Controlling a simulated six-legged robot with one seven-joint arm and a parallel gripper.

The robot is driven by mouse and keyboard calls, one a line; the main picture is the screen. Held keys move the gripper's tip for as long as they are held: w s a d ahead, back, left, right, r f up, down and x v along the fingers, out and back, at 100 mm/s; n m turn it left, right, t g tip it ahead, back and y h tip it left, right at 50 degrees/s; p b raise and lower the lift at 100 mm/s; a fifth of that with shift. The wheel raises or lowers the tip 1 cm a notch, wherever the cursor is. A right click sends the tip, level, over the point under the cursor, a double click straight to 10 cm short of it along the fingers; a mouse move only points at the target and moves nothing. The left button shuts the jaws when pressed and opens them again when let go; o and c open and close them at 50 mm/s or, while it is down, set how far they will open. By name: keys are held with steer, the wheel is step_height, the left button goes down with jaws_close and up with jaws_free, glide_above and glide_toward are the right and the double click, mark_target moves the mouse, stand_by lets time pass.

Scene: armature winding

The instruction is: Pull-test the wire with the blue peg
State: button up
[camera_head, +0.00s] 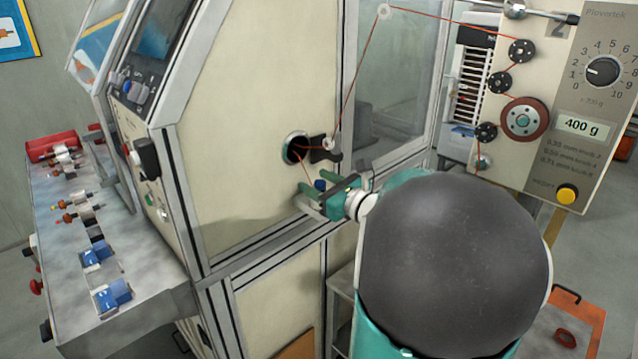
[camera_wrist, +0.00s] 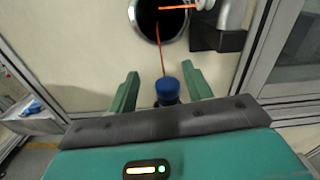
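The blue peg (camera_wrist: 167,88) hangs or stands below the round opening (camera_wrist: 162,18) in the machine's cream panel. The orange-red wire (camera_wrist: 159,55) runs from that opening down to the peg. My gripper (camera_wrist: 160,72) is open, with one green finger on each side of the peg. A gap shows between the peg and each finger, and the peg's lower part is hidden by my gripper's body. In the head view, the peg (camera_head: 320,185) is small between the fingers of my gripper (camera_head: 312,188). The wire (camera_head: 358,75) also runs over pulleys to the tensioner (camera_head: 552,105).
A dark nozzle with a small pulley (camera_head: 329,144) juts out just right of the opening. The tensioner reads 400 g on its display (camera_head: 586,125). A grey bench (camera_head: 130,258) with coils and blue blocks stands at the left. A metal frame rail (camera_head: 275,250) runs below my gripper.

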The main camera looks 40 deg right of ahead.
steer(key=s, duration=1.3)
steer(key=shift+s+d, duration=0.2)
steer(key=shift+s, duration=0.2)
steer(key=w+a+f+n+g+y, duration=0.2)
steer(key=a+n+g+y, duration=0.15)
steer(key=a+n, duration=0.6)
steer(key=w+a+f+n+g+y, duration=0.1)
steer(key=a+f+n+g+y, duration=0.3)
steer(key=a, duration=0.9)
steer(key=s+a+n+g+h, duration=0.4)
steer(key=a+n+h, duration=0.4)
steer(key=n, duration=1.3)
steer(key=shift+s+a+r+g, duration=0.15)
steer(key=shift+s+a+g, duration=0.2)
steer(key=shift+s, duration=0.45)
